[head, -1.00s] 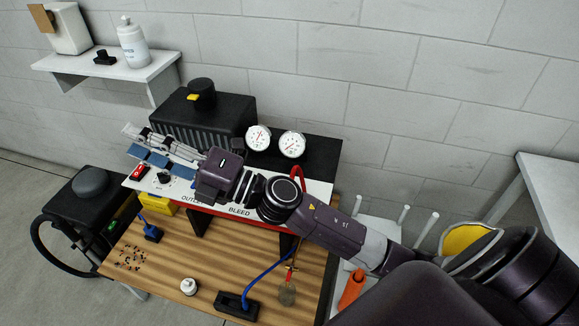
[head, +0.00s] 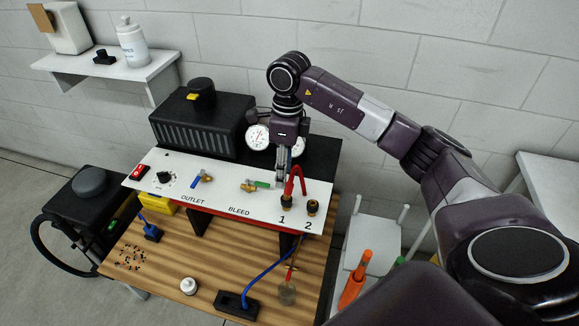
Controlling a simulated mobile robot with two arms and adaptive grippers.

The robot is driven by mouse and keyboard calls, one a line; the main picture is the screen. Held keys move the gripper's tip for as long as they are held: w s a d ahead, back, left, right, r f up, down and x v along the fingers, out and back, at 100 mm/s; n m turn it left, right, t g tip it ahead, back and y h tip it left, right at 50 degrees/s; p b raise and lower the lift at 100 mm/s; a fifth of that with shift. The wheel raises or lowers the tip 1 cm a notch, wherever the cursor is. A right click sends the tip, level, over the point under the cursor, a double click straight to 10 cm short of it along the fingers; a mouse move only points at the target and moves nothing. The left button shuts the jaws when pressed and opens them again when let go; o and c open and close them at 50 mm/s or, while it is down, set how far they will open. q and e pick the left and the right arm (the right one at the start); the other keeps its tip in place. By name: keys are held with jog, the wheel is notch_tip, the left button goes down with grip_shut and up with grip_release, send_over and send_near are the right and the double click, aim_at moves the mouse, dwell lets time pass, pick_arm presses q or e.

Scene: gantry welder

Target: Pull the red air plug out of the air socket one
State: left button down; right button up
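The white panel has two dark sockets with brass-coloured parts, labelled 1 and 2. At air socket one (head: 286,202) stands the red air plug (head: 289,187), with a red hose looping up from it and down to the right. Air socket two (head: 312,208) is to its right. My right gripper (head: 281,181) points down just above and left of the red plug, its fingertips close to it. I cannot tell whether they touch it or how far apart they are. My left gripper is not in view.
Left of the sockets are a green-handled valve (head: 262,184), a blue-handled valve (head: 197,181), a black knob (head: 166,180) and a red switch (head: 139,172). Two gauges (head: 257,137) and a black ribbed unit (head: 195,128) stand behind. The wooden bench (head: 190,255) is in front.

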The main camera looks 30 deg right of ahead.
aim_at(289, 182)
jog(key=shift+s+d+r+h, duration=0.1)
jog(key=shift+d+r+h, duration=0.15)
jog(key=shift+d, duration=0.4)
jog(key=shift+d+f, duration=0.15)
jog(key=f+p, duration=0.1)
jog(key=f, duration=0.2)
jog(key=f+p, duration=0.1)
jog(key=f, duration=0.1)
jog(key=shift+s+f, duration=0.2)
jog(key=shift+f, duration=0.2)
jog(key=shift+f+p, duration=0.3)
jog(key=shift+f, duration=0.6)
jog(key=shift+c, duration=0.3)
jog(key=shift+a, duration=0.2)
grip_shut()
jog(key=shift+w+r, duration=0.1)
jog(key=shift+r, duration=0.15)
